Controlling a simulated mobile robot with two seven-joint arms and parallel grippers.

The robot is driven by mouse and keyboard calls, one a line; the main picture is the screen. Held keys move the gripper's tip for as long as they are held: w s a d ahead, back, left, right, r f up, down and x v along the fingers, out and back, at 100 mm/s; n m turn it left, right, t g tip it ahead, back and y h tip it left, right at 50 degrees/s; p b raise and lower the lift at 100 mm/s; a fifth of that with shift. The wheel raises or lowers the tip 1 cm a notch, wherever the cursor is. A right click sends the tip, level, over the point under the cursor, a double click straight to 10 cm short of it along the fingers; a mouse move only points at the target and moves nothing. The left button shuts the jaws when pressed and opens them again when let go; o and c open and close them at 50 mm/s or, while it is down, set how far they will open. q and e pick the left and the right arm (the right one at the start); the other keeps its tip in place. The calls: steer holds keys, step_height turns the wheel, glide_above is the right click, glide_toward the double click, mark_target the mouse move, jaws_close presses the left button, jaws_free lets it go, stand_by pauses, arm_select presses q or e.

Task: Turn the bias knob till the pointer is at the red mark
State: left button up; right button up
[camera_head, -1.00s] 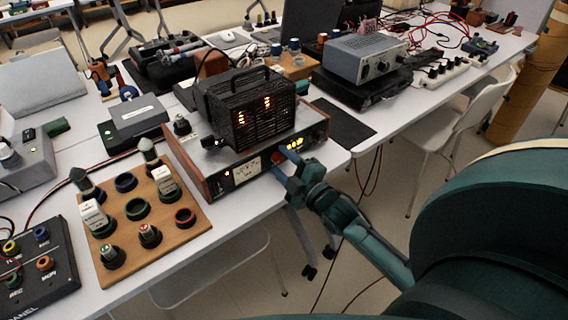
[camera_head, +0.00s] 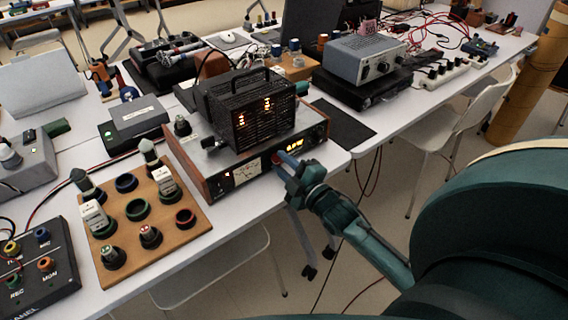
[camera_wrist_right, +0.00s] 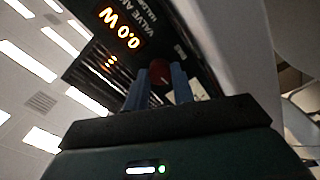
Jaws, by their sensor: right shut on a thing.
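The valve amplifier (camera_head: 222,150) has a black cage on top, wooden side cheeks and a dark front panel with a pale meter (camera_head: 246,172) and a lit display. In the wrist view the display (camera_wrist_right: 119,27) reads 0.0 W. A red knob (camera_wrist_right: 160,73) sits on the panel between the blue fingers of my right gripper (camera_wrist_right: 160,85), which is shut on it. The head view shows the right gripper (camera_head: 282,160) at the panel, right of the meter. The meter's needle, the knob's pointer and any red mark are too small or hidden. My left gripper is out of view.
A wooden board (camera_head: 150,212) with rings and valves lies left of the amplifier, beside a black panel box (camera_head: 35,265). A grey instrument (camera_head: 366,58) stands behind right. A dark mat (camera_head: 342,124) lies right of the amplifier. Open floor lies in front of the table.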

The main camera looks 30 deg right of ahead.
steer(key=shift+r+m+p, duration=0.1)
steer(key=shift+m+p, duration=0.3)
steer(key=shift+m, duration=0.1)
steer(key=shift+m+p, duration=0.3)
steer(key=shift+m, duration=0.1)
steer(key=m+p, duration=0.1)
steer(key=m, duration=0.1)
steer(key=shift+m+p, duration=0.3)
steer(key=shift+p, duration=0.05)
steer(key=m+p, duration=0.1)
steer(key=m, duration=0.1)
steer(key=shift+m, duration=0.3)
steer(key=m+p, duration=0.1)
steer(key=m, duration=0.1)
steer(key=shift+m, duration=0.4)
steer(key=m+p, duration=0.1)
steer(key=m, duration=0.1)
steer(key=shift+m, duration=0.3)
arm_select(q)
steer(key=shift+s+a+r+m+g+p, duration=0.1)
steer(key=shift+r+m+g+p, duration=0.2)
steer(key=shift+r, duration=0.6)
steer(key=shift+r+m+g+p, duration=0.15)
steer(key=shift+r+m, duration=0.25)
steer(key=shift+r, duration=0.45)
arm_select(e)
steer(key=shift+m, duration=1.9)
